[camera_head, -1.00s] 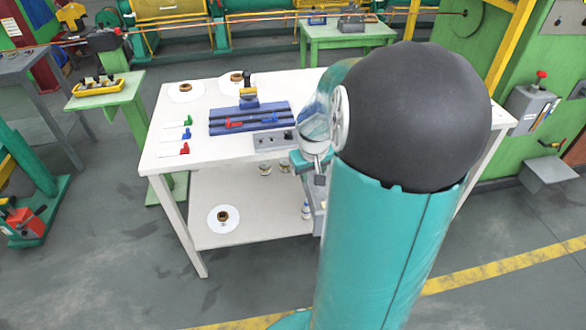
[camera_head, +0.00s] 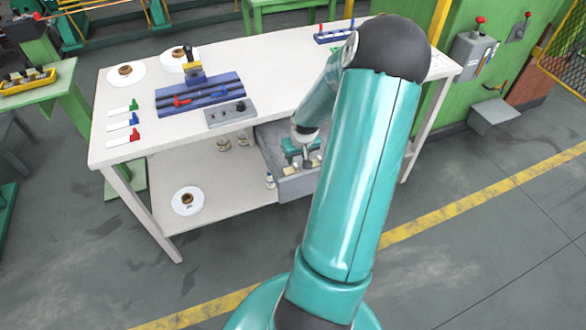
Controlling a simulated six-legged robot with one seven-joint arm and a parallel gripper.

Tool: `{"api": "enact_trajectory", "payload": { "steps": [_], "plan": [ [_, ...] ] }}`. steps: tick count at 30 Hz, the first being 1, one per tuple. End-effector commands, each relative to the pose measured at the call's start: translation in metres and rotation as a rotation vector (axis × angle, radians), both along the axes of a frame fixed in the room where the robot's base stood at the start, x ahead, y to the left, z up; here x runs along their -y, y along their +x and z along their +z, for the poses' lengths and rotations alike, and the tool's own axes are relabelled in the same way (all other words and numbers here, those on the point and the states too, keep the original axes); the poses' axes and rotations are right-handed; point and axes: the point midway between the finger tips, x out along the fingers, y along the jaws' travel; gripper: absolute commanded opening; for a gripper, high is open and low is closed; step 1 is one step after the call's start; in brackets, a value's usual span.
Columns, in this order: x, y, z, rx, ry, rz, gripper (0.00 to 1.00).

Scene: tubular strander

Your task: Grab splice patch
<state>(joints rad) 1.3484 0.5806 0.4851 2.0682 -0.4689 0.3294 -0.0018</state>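My gripper (camera_head: 308,163) reaches down into an open grey drawer (camera_head: 298,187) under the white table's front edge. Small pale pieces lie in the drawer close to the gripper, one of them (camera_head: 289,171) to its left. I cannot tell which of them is the splice patch. My gripper's fingers are tiny and partly merged with the drawer contents, so whether they are open or shut does not show. My own arm hides the drawer's right part.
The white table (camera_head: 118,152) carries a blue clamp fixture (camera_head: 200,93), a grey control box (camera_head: 230,113) and white discs with brown spools. A lower shelf (camera_head: 225,205) holds another spool. A small bottle (camera_head: 269,180) stands beside the drawer. The floor in front is clear.

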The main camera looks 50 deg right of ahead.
Motion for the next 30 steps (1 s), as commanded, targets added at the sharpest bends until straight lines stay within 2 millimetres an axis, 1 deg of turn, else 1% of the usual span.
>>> {"api": "enact_trajectory", "payload": {
  "steps": [5, 9, 12, 15, 20, 21, 26, 27, 30],
  "plan": [
    [0.003, 0.005, -0.014, -0.001, 0.001, 0.001, 0.36],
    [0.007, 0.011, -0.035, -0.002, 0.003, 0.001, 0.36],
    [0.009, 0.014, -0.046, 0.0, 0.001, 0.0, 0.36],
    [0.01, 0.015, -0.051, 0.0, -0.002, 0.001, 0.36],
    [0.011, 0.015, -0.051, 0.0, -0.001, 0.0, 0.36],
    [0.011, 0.014, -0.051, 0.0, -0.001, 0.0, 0.34],
    [0.011, 0.014, -0.051, 0.0, -0.001, 0.0, 0.03],
    [0.011, 0.014, -0.051, 0.0, -0.001, 0.0, 0.0],
    [0.01, 0.015, -0.05, 0.001, -0.001, -0.001, 0.0]
  ]
}}
